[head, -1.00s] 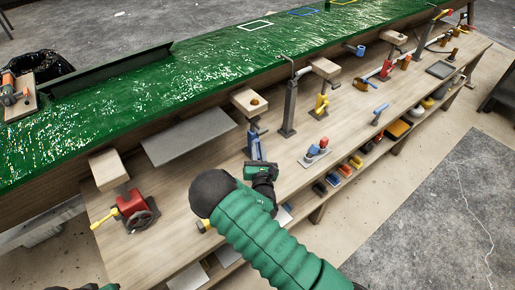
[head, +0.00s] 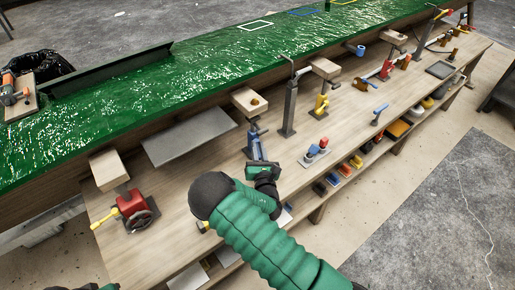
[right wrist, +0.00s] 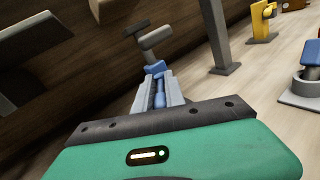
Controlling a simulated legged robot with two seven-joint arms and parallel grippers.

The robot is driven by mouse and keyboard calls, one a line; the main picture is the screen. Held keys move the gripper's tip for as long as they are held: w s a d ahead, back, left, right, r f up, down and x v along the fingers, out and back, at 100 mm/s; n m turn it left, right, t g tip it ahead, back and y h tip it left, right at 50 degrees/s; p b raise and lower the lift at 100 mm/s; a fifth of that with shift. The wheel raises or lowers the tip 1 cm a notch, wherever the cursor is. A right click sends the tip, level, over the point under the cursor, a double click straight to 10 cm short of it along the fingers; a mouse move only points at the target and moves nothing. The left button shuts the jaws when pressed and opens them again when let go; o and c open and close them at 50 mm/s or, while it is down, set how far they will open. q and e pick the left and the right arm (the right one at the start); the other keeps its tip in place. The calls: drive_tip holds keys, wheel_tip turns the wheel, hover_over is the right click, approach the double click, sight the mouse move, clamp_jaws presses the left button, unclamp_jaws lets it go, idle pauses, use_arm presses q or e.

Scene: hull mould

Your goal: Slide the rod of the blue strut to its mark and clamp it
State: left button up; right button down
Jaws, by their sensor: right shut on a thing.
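The blue strut (head: 256,146) stands on the wooden bench top in the middle of the head view, its grey upper part below a wooden block (head: 249,101). My right gripper (head: 257,160) is at its near side. In the right wrist view its two grey fingers (right wrist: 160,92) are shut on a blue part of the strut (right wrist: 158,90), and a blue piece and grey rod (right wrist: 153,40) rise beyond them. I cannot make out the mark. Of my left gripper (head: 95,287) only a dark and green bit shows at the bottom edge.
A grey post (head: 289,108) and a yellow strut (head: 321,103) stand to the right. A red device with a handwheel (head: 134,208) is at the left. The green hull mould (head: 190,75) runs along the back.

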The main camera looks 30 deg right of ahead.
drive_tip(key=shift+d+r+n+t+y, duration=0.2)
drive_tip(key=shift+n+t+y, duration=0.4)
drive_tip(key=shift+y, duration=0.4)
drive_tip(key=c, duration=1.4)
unclamp_jaws()
drive_tip(key=shift+f, duration=0.1)
